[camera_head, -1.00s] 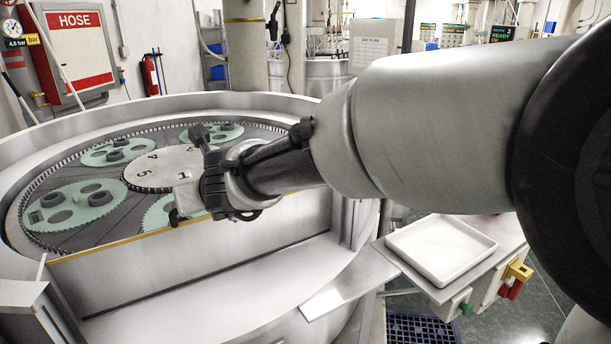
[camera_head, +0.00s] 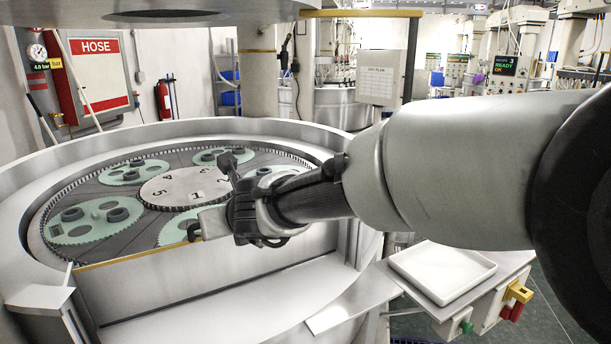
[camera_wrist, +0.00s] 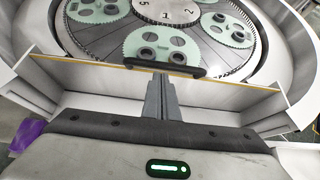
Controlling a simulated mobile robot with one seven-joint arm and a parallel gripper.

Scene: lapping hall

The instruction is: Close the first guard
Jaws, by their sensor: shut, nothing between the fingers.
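The guard (camera_head: 150,275) is a pale panel across the front of the round lapping machine, with a yellow strip along its top edge. That edge sits near the level of the geared plates; in the wrist view the guard (camera_wrist: 90,76) crosses the whole picture. A black bar handle (camera_wrist: 185,71) is at its top edge, near the middle. My gripper (camera_wrist: 158,78) is shut and empty, its fingertips right at the handle; I cannot tell if they touch it. In the head view my gripper (camera_head: 213,221) is over the guard's top edge, its fingertips partly hidden.
Behind the guard lie green toothed carriers (camera_head: 95,220) and a numbered centre disc (camera_head: 185,187). A white tray (camera_head: 442,270) stands on a bench at the right. A yellow-edged bar (camera_head: 362,13) hangs above. A thick column (camera_head: 256,80) rises behind the machine.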

